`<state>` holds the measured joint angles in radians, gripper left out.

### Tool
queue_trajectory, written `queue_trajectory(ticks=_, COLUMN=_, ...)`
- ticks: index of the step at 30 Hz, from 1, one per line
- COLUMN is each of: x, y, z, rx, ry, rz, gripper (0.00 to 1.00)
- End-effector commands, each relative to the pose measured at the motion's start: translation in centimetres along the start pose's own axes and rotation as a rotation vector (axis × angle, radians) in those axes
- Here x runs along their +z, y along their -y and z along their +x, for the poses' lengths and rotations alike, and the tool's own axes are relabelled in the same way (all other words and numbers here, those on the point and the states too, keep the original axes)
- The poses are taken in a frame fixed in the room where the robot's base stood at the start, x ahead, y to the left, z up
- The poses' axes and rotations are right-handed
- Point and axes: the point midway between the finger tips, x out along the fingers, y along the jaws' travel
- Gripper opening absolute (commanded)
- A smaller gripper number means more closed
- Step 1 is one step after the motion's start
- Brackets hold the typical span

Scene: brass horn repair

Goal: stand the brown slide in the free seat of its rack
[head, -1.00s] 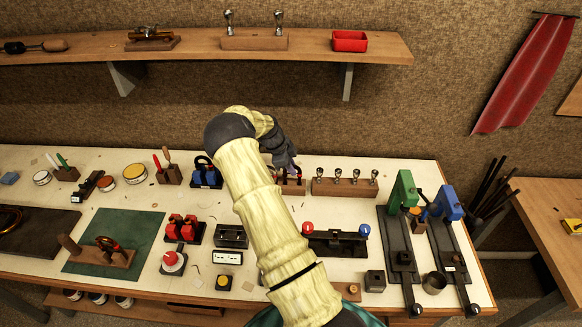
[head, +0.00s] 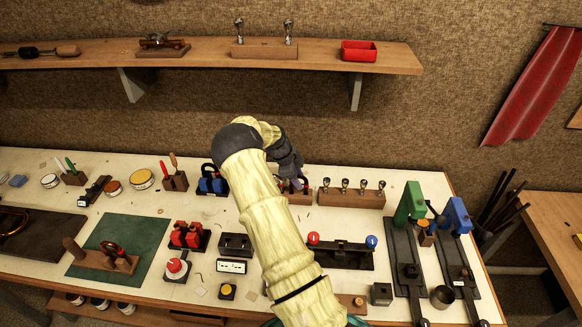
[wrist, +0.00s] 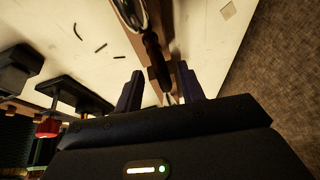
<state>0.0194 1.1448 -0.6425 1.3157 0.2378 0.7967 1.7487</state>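My gripper (head: 299,184) is over the back of the bench, at a small wooden block (head: 301,198) that my arm partly hides. In the wrist view my gripper (wrist: 160,88) has its two dark purple fingers spread apart. A slim dark brown piece (wrist: 154,58) with pale metal at its ends shows between them, with gaps on both sides, in front of a wooden strip (wrist: 186,82). This piece may be the brown slide, but I cannot tell for sure. Which rack seat is free cannot be made out.
A wooden block (head: 352,201) with several silver pieces stands just right of the gripper. A blue piece in a dark holder (head: 212,183) is to the left. Red pieces (head: 187,236) and a dark stand with red and blue knobs (head: 343,255) are nearer. A shelf (head: 215,58) runs above.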

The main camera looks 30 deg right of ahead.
Motion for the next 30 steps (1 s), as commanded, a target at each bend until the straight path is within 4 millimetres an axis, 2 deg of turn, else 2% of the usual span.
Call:
queue_trajectory(ticks=5, x=0.1, y=0.1, z=-2.0, rx=-0.004, ry=0.002, rz=0.0, gripper=0.39)
queue_trajectory(ticks=24, x=0.1, y=0.1, z=-14.5, rx=-0.005, ry=0.002, rz=0.0, gripper=0.39)
queue_trajectory(ticks=30, x=0.1, y=0.1, z=-16.8, rx=-0.002, ry=0.0, rz=0.0, gripper=0.39)
